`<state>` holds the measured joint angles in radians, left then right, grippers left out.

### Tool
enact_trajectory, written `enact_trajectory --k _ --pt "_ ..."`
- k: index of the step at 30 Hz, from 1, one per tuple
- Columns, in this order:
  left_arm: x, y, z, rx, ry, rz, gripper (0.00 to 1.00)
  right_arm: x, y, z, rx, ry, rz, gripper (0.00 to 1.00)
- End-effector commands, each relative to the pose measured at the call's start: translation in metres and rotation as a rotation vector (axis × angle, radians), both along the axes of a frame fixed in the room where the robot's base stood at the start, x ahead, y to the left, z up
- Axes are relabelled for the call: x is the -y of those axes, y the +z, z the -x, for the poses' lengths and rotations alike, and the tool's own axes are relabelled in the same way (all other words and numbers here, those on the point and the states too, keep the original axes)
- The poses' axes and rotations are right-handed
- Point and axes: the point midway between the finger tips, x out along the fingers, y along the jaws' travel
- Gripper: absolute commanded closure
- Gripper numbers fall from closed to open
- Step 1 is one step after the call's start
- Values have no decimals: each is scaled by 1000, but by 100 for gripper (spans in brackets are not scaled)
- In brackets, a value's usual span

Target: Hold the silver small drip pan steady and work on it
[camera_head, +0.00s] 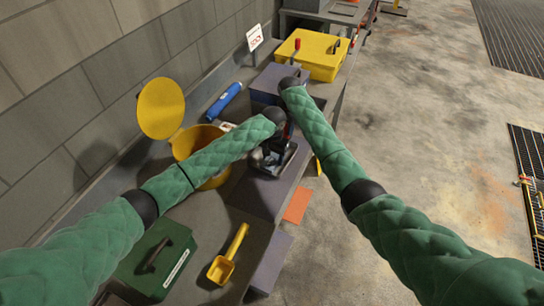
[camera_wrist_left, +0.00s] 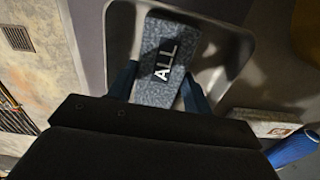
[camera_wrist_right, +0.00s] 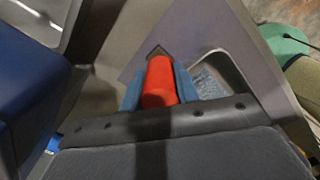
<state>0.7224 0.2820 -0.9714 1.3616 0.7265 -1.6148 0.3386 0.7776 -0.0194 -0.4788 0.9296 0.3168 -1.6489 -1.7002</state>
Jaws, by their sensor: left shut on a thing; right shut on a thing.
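The silver small drip pan (camera_head: 290,163) lies on the bench, partly hidden by my grippers. In the left wrist view its tray and raised rim (camera_wrist_left: 235,70) show clearly. My left gripper (camera_head: 268,158) is shut on a grey speckled block lettered "ALL" (camera_wrist_left: 160,62), over the pan; its fingers (camera_wrist_left: 158,90) flank the block. My right gripper (camera_head: 288,127) is shut on a red piece (camera_wrist_right: 160,82), between its blue fingers (camera_wrist_right: 161,90). The pan's rim (camera_wrist_right: 222,58) shows beside the right gripper. I cannot tell whether the red piece touches the pan.
A yellow tub (camera_head: 213,180) with a raised lid (camera_head: 160,108) stands left of the pan. A blue cylinder (camera_head: 225,100) lies behind. A green box (camera_head: 150,262) and yellow scoop (camera_head: 223,268) are nearer. A yellow case (camera_head: 318,57) stands farther along. Floor (camera_head: 430,110) is open right.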

Motion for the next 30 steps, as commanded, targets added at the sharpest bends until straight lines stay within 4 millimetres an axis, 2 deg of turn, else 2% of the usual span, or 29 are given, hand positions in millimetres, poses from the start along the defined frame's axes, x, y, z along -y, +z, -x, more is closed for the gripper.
enact_trajectory --k 9,30 --pt "-12 -2 -4 -4 2 -3 68 0 -3 1 -4 0 0 100" --pt "-24 2 -11 -2 0 -1 68 0 -3 1 -3 0 1 100"
